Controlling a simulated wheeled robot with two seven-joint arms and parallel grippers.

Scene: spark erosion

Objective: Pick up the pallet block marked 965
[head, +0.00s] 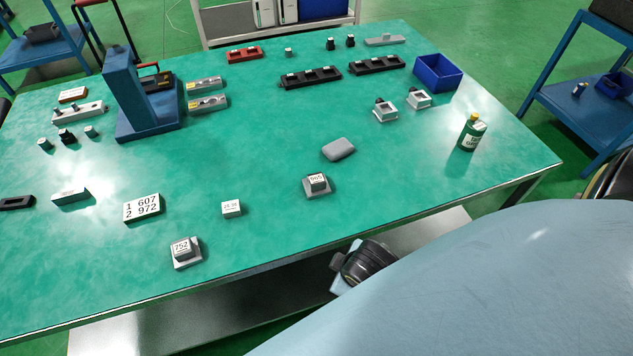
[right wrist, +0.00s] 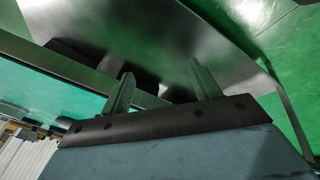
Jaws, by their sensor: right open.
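The pallet block marked 965 (head: 318,182) is a dark grey block with a white label, standing on a light square pallet near the front middle of the green table (head: 260,190). A similar block marked 752 (head: 182,247) stands on its own pallet further left, near the front edge. In the right wrist view my right gripper (right wrist: 162,85) is open with nothing between its fingers. It faces the table's edge and the metal surfaces below, apart from the block, which is not in that view. My left gripper is in neither view.
A number card (head: 142,208), a small white block (head: 231,209) and a grey rounded piece (head: 338,149) lie near the 965 block. A green bottle (head: 472,132) and a blue bin (head: 438,72) stand to the right. A blue stand (head: 128,85) rises at the left.

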